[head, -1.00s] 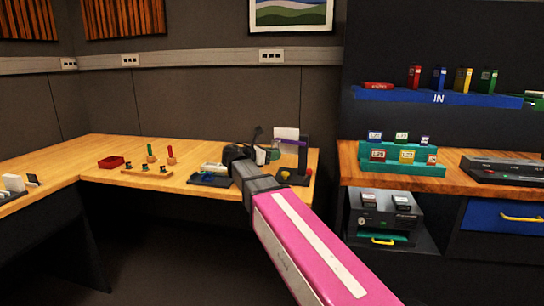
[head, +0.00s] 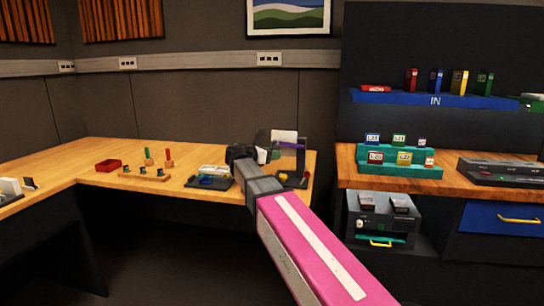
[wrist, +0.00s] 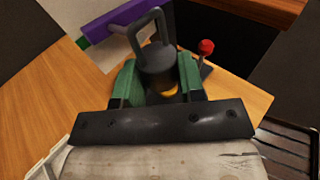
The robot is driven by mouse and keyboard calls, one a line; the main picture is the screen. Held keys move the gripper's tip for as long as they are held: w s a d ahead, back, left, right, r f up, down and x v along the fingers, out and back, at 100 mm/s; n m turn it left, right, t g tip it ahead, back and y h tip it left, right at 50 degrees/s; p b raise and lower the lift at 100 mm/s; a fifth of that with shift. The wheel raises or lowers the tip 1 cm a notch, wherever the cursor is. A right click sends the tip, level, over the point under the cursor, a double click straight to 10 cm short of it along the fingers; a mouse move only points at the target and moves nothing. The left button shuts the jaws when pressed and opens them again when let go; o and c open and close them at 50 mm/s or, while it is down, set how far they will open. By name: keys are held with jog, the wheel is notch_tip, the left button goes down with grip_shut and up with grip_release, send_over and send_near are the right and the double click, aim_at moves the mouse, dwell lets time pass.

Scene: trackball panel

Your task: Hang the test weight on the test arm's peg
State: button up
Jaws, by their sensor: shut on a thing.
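The test weight (wrist: 156,58), a dark grey cylinder with a loop handle on top, is between the green fingers of my gripper (wrist: 160,75) in the wrist view. My gripper is shut on it. The purple test arm (wrist: 118,18) runs across the upper left of the wrist view, close to the handle loop but seemingly apart from it. In the head view the test arm (head: 291,146) shows on its dark stand, just right of my gripper (head: 257,145). I cannot make out the peg.
A red-knobbed lever (wrist: 206,47) stands right of the weight. On the wooden bench, a dark tray (head: 209,181), a block with small tools (head: 145,175) and a red box (head: 108,165) lie left of my gripper. The bench between them is clear.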

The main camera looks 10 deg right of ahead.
jog(key=shift+w+d+f, duration=0.2)
jog(key=shift+w, duration=0.45)
jog(key=shift+w+d+f, duration=0.2)
jog(key=shift+w, duration=0.45)
jog(key=shift+w+d+f, duration=0.2)
jog(key=shift+w, duration=0.45)
jog(key=o, duration=1.2)
